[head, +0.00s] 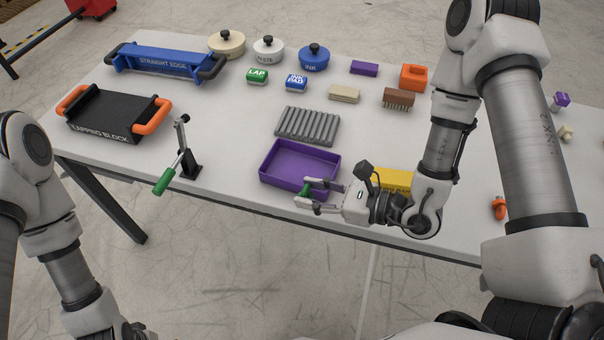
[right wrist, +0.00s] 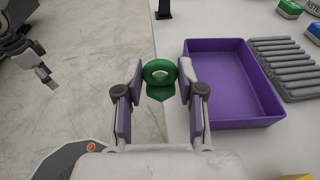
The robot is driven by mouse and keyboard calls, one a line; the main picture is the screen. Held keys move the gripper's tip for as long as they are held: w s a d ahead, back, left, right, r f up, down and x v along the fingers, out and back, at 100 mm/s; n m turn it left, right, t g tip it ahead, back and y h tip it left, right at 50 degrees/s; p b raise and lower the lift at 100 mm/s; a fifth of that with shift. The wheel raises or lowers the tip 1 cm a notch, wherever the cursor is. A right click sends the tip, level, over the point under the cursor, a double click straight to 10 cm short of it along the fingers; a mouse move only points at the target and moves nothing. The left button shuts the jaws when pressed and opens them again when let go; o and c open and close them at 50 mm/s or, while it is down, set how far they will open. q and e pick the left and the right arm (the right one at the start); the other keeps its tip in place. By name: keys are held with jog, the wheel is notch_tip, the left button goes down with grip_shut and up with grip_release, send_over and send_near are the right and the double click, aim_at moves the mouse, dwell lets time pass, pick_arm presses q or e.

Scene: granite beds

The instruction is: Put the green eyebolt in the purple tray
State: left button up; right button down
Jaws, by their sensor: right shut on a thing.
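The green eyebolt (right wrist: 160,78) is held between the two fingers of my right gripper (right wrist: 158,85), its ring showing in the right wrist view. In the head view the eyebolt (head: 306,190) is small and partly covered by the fingers of my right gripper (head: 309,195). It overlaps the front right part of the purple tray (head: 268,184) there. In the right wrist view the tray (right wrist: 232,125) lies to the right of the eyebolt, with its visible inside empty. My left gripper (right wrist: 45,76) shows small at the left of the right wrist view; its jaw state is unclear.
A grey ribbed block (head: 308,126) lies behind the tray. A stand with a green-handled lever (head: 188,165) is to its left. A yellow thing (head: 393,179) sits to the right, partly behind my right wrist. The table's front edge runs close below the tray.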

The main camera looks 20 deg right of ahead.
jog(key=w+f+b, duration=0.1)
jog(key=w+b, duration=0.1)
jog(key=b, duration=0.1)
jog(key=shift+d+f, duration=0.1)
jog(key=shift+d, duration=0.05)
jog(key=w+b, duration=0.1)
jog(key=b, duration=0.4)
jog(key=w+b, duration=0.1)
jog(key=b, duration=0.4)
jog(key=shift+d, duration=0.25)
jog(key=w, duration=0.2)
jog(key=w+d+p, duration=0.1)
jog(key=w, duration=0.4)
jog(key=shift+d+r, duration=0.25)
jog(key=shift+d, duration=0.05)
jog(key=f, duration=0.3)
jog(key=shift+w+d, duration=0.1)
jog(key=shift+w, duration=0.15)
jog(key=shift+w+f, duration=0.15)
jog(key=shift+f, duration=0.25)
